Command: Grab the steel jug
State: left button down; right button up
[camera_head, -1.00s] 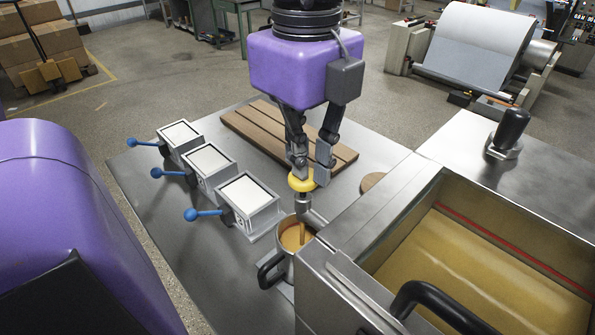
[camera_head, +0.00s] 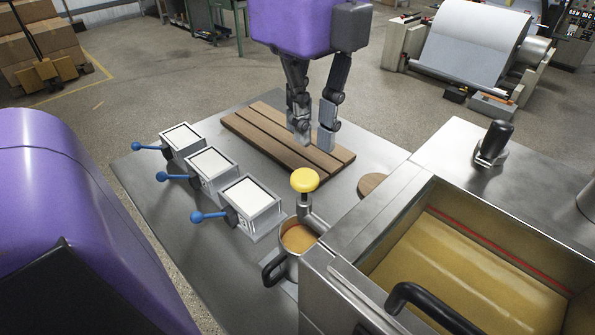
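The steel jug (camera_head: 292,264) stands upright on the metal table under a spout, at the side of a large steel tank. It holds orange-brown liquid, and its black handle (camera_head: 273,268) points to the lower left. The yellow knob (camera_head: 304,180) sits on top of the spout valve above the jug. My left gripper (camera_head: 314,140) hangs above and behind the knob, over the wooden slatted board, with its fingers apart and nothing between them. It touches neither the knob nor the jug. My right gripper is not in view.
The steel tank (camera_head: 349,279) with a black handle (camera_head: 436,306) stands close on the jug's right. Several small boxes with blue levers stand to the left, the nearest being a white-topped box (camera_head: 248,196). A wooden board (camera_head: 255,133) lies behind. Bare table lies left of the jug.

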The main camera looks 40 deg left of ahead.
aim_at(295, 238)
jog(key=k, duration=1)
